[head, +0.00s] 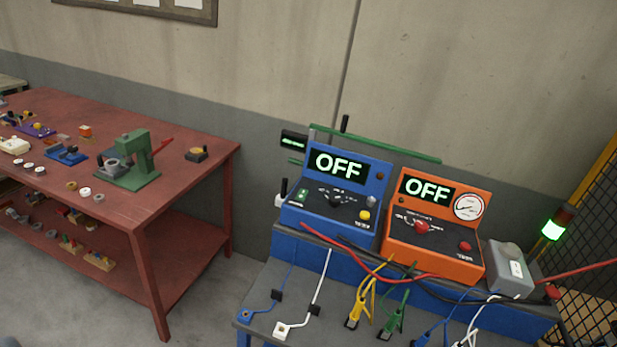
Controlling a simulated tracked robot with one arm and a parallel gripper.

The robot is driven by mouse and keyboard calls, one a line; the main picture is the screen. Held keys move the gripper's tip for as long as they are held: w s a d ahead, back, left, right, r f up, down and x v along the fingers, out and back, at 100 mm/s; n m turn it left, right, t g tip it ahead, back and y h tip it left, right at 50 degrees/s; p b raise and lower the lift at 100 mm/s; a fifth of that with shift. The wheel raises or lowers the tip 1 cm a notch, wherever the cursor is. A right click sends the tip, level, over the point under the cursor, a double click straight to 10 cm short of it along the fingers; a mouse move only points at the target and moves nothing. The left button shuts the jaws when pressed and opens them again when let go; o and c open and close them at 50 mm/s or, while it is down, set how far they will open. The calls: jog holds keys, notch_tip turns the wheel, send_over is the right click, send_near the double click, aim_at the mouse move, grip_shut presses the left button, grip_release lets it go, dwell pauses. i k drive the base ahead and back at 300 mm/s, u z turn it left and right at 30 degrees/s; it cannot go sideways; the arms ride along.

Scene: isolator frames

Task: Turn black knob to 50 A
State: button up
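A blue instrument box (372,190) stands on the blue bench at centre right, its display reading OFF. A small black knob (336,198) sits on its sloped front panel below the display, with a scale around it. The scale marks are too small to read, so I cannot tell its setting. My gripper is not in view.
An orange box (437,245) with OFF display, gauge and red knob stands right of the blue one. A grey box (507,268), cables and clamps crowd the bench (265,300). A red table (190,165) with tools is at left. Grey floor (215,290) between them is clear.

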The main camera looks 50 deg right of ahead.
aim_at(334, 201)
jog(key=z, duration=0.5)
jog(key=i, duration=1.3)
jog(key=z, duration=0.9)
jog(key=i, duration=0.3)
jog(key=z, duration=0.15)
